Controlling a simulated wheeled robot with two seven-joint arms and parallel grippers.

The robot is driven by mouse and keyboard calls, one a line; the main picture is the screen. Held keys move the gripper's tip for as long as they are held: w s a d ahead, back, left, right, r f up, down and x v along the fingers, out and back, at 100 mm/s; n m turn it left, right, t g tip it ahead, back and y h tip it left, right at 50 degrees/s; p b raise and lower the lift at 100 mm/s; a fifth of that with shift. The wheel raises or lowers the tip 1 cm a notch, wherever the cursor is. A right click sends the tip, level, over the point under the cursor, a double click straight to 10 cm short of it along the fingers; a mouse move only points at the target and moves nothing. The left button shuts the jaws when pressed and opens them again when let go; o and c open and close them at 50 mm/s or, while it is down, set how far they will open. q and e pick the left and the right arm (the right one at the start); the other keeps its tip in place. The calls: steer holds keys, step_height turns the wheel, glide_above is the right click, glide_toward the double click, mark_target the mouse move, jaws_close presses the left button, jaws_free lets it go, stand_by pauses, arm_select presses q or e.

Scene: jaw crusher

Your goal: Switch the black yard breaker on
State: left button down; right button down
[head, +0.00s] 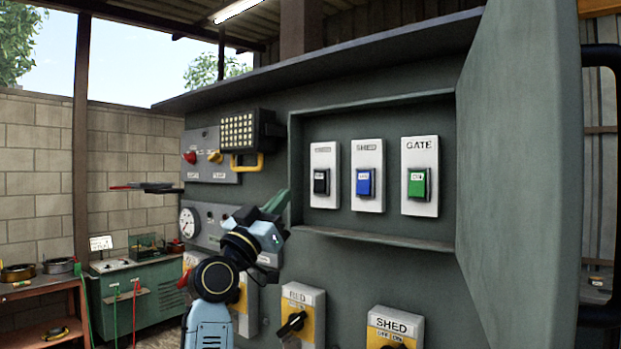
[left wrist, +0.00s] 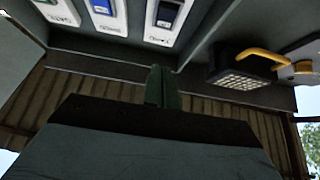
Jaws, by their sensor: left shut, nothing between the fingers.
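The black breaker (head: 321,182) is the leftmost of three rocker switches in the recessed box, on a white plate whose label is too blurred to read. It also shows at the top of the left wrist view (left wrist: 168,12), where the picture is upside down. My left gripper (head: 278,202) is shut and empty. In the left wrist view the closed fingers (left wrist: 162,86) lie below the black breaker's plate. My right gripper is not in view.
A blue breaker (head: 366,183) and a green GATE breaker (head: 418,184) sit to the right. The open cabinet door (head: 520,180) stands out on the right. A lamp with a yellow handle (head: 240,135) juts out at upper left.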

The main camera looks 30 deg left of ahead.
mark_target(320, 182)
arm_select(q)
steer(key=shift+w+d+r+p, duration=0.15)
steer(key=shift+w+r+p, duration=0.45)
steer(key=shift+w, duration=1.05)
steer(key=shift+w+d+r+p, duration=0.15)
steer(key=shift+w+r+p, duration=0.45)
steer(key=shift+w, duration=1)
steer(key=shift+w+d+r+p, duration=0.15)
steer(key=shift+w+r+p, duration=0.45)
steer(key=shift+w, duration=1.05)
